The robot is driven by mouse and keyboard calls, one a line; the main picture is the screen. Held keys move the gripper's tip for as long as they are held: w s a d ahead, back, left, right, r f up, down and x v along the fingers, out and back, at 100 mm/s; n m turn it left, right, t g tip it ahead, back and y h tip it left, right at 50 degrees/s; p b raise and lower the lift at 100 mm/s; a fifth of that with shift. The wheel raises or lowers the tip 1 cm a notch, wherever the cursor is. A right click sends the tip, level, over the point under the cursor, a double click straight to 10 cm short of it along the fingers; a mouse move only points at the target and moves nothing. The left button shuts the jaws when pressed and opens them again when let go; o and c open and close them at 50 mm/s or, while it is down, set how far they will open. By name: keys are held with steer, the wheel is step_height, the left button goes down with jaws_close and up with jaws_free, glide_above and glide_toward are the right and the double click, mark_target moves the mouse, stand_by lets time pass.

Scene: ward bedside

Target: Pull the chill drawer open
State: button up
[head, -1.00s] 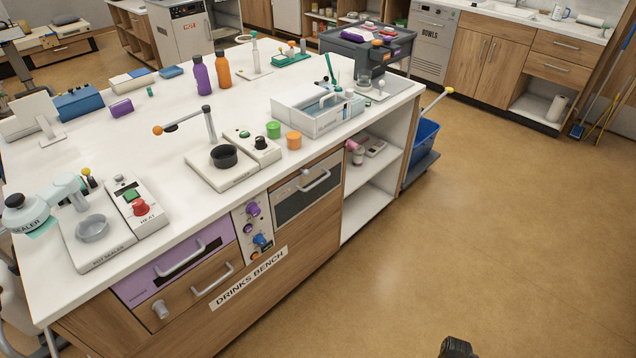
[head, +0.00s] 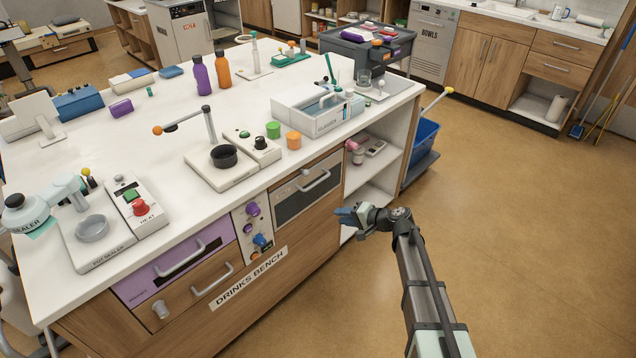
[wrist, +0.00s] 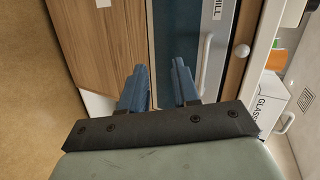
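The chill drawer (head: 292,200) is set in the front of the bench, with a dark panel in a light frame. It looks shut. Its pale bar handle (head: 314,182) runs along its upper part. My gripper (head: 342,213) is in front of the bench, right of and below the handle. In the wrist view my gripper (wrist: 160,72) has its two blue fingers apart, with nothing between them.
A purple drawer (head: 175,262) and a wooden drawer (head: 205,290) with handles are at left. A knob panel (head: 256,228) adjoins the chill drawer. White open shelves (head: 375,185) and a blue bin (head: 422,142) are at right. The floor in front is clear.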

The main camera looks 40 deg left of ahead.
mark_target(319, 182)
steer(key=w+a+r+m+t+y, duration=0.2)
steer(key=w+a+r+m+y, duration=0.1)
steer(key=w+r, duration=0.2)
steer(key=x, duration=1.4)
steer(key=shift+f, duration=0.15)
steer(key=shift+d, duration=0.1)
jaws_close()
